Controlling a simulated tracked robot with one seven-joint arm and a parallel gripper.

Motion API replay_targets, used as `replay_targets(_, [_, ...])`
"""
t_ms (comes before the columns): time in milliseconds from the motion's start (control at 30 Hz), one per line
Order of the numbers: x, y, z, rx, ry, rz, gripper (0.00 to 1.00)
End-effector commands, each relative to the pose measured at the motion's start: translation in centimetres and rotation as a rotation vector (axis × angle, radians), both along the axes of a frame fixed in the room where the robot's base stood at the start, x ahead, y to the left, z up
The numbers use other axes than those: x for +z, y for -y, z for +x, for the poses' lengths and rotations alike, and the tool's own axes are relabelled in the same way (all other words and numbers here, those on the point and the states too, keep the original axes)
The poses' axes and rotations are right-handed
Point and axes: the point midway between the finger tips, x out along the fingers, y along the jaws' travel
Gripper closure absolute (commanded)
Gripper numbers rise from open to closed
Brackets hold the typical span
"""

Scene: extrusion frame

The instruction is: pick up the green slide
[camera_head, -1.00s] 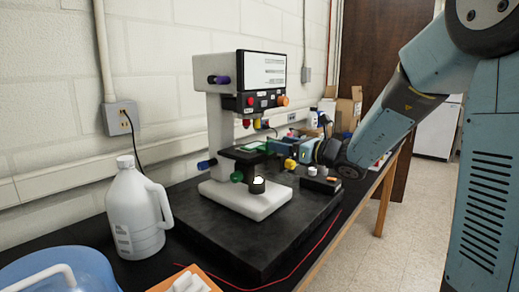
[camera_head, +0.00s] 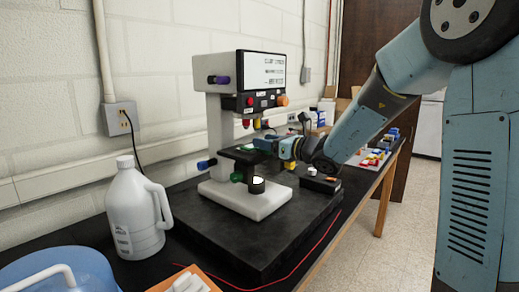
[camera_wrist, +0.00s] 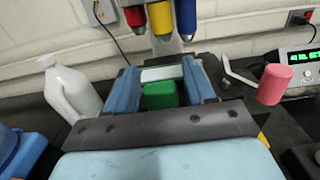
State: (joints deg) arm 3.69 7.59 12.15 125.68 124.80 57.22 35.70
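The green slide (camera_wrist: 160,94) lies on the microscope stage, with a pale strip at its far end, in the wrist view. My gripper (camera_wrist: 160,84) has its two blue fingers on either side of the slide, spread apart; narrow gaps seem to remain beside the green part. In the head view my gripper (camera_head: 262,145) is over the right side of the dark stage (camera_head: 238,155) of the white microscope (camera_head: 222,115). There the gripper hides the slide.
Red, yellow and blue objective lenses (camera_wrist: 161,18) hang just beyond the fingertips. A white jug (camera_head: 135,210) stands left of the microscope's black base slab (camera_head: 270,245). A pink cylinder (camera_wrist: 274,84) is at right in the wrist view. Small coloured items (camera_head: 372,158) lie farther right.

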Motion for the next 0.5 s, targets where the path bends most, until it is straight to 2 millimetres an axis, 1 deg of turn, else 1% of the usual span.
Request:
replay_targets(33, [0.0, 0.01, -0.01, 0.0, 0.0, 0.0, 0.52])
replay_targets(67, [0.0, 0.01, 0.0, 0.0, 0.0, 0.0, 0.54])
replay_targets(433, [0.01, 0.03, -0.01, 0.0, 0.0, 0.0, 0.9])
replay_targets(500, [0.01, 0.03, -0.01, 0.0, 0.0, 0.0, 0.92])
